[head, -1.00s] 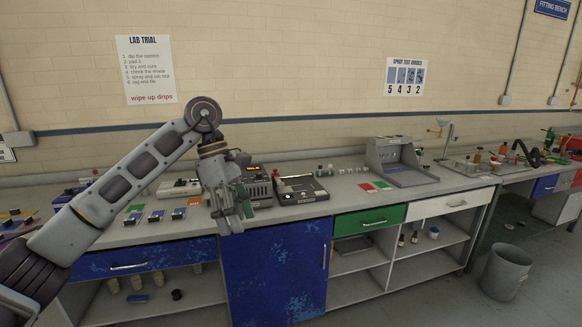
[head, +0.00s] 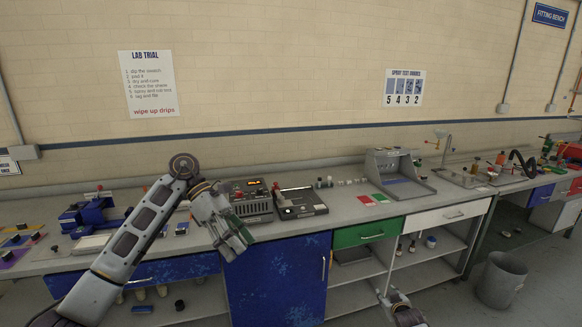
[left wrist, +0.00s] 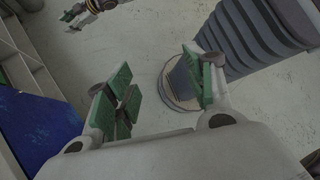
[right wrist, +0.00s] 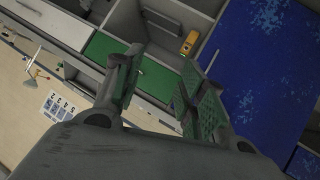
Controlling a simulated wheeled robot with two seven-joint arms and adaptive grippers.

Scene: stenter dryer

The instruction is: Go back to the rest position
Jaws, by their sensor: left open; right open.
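My left gripper (head: 236,238) hangs in front of the bench's front edge, beside the blue cupboard door. It is open and empty, and its green pads also show apart in the left wrist view (left wrist: 160,92). My right gripper (head: 392,300) shows at the bottom of the head view, low in front of the open shelves. In the right wrist view (right wrist: 168,75) its fingers are apart with nothing between them. Part of the right arm is outside the head view.
The bench top (head: 345,208) carries a grey device with an orange display (head: 251,200), a black-topped device (head: 299,203) and a grey spray booth (head: 398,172). A green drawer (head: 368,232) and blue cupboard door (head: 278,280) face me. A grey bin (head: 501,279) stands on the floor at right.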

